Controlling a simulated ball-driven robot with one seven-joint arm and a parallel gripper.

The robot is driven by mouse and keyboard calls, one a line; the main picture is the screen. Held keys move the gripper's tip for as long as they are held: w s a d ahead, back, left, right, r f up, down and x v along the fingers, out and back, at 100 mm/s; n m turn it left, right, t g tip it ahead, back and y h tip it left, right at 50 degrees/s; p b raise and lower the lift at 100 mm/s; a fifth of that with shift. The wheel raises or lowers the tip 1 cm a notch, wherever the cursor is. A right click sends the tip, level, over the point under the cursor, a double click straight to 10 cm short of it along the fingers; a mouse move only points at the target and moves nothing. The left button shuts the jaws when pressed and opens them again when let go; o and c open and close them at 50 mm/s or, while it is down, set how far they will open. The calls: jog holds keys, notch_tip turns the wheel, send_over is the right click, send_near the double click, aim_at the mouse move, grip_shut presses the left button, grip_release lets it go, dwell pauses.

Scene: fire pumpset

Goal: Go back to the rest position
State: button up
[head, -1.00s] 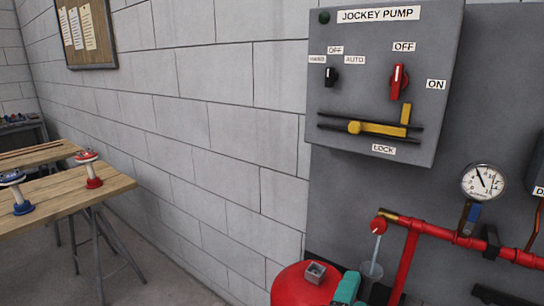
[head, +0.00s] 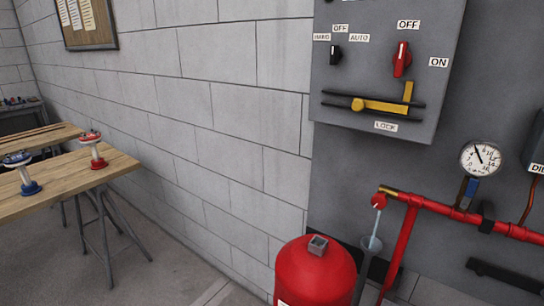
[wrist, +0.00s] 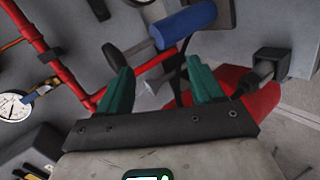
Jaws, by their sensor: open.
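My gripper (wrist: 163,88) shows in the wrist view with its two teal fingers apart. I see nothing held between them. Beyond the fingers are a blue cylindrical piece (wrist: 187,24) on a dark stem and part of the red tank (wrist: 262,92). The head view does not show my gripper. There, the red tank (head: 313,275) stands at the bottom, with a square grey fitting (head: 318,244) on top.
The jockey pump panel (head: 440,100) is on the wall at upper right. Red pipework (head: 440,208) with a gauge (head: 480,158) runs below it. A pale stream (head: 375,228) drops into a clear funnel. A wooden table (head: 70,180) stands at left, with clear floor in front.

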jog(key=s+d+f+m+g+y, duration=0.1)
jog(key=s+f, duration=0.1)
jog(key=s, duration=0.1)
jog(key=s+d+f+m+g, duration=0.1)
jog(key=s+f, duration=0.2)
jog(key=s+d+f+m+g+y, duration=0.1)
jog(key=s+f+m, duration=0.1)
jog(key=shift+s+d+f+g+y, duration=0.2)
jog(key=shift+s+f+g+y, duration=0.1)
jog(key=shift+s+g, duration=0.1)
jog(key=s+a+f+m+g+y, duration=0.2)
jog(key=s+f+m+g+y, duration=0.1)
jog(key=s, duration=0.9)
notch_tip(320, 180, down, 2)
jog(key=shift+s+f+m+g+y, duration=0.15)
jog(key=shift+s+m+g+y, duration=0.25)
jog(key=shift+m+y, duration=0.55)
